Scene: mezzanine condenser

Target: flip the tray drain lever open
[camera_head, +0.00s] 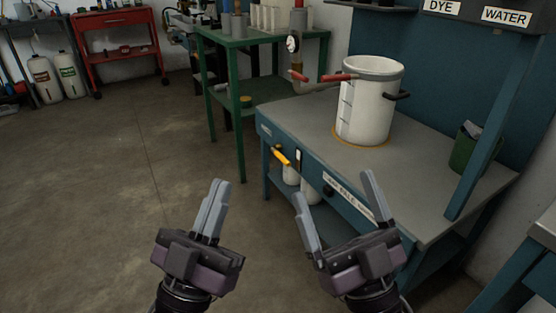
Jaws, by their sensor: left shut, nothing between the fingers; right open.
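A yellow lever handle (281,155) sticks out from the left part of the front panel of the blue bench (440,205), slanting down to the right. It looks like the tray drain lever, but its label cannot be read. My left gripper (219,186) is shut and empty, in front of the bench and left of the yellow handle. My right gripper (332,187) is open and empty, its fingers spread in front of the bench's front panel. Neither gripper appears to touch the lever.
A white pot (366,108) with a red handle and a black handle stands on the bench top. A green bin (466,150) is at the right. A green table (257,34) stands behind, left of the bench. Open floor lies left.

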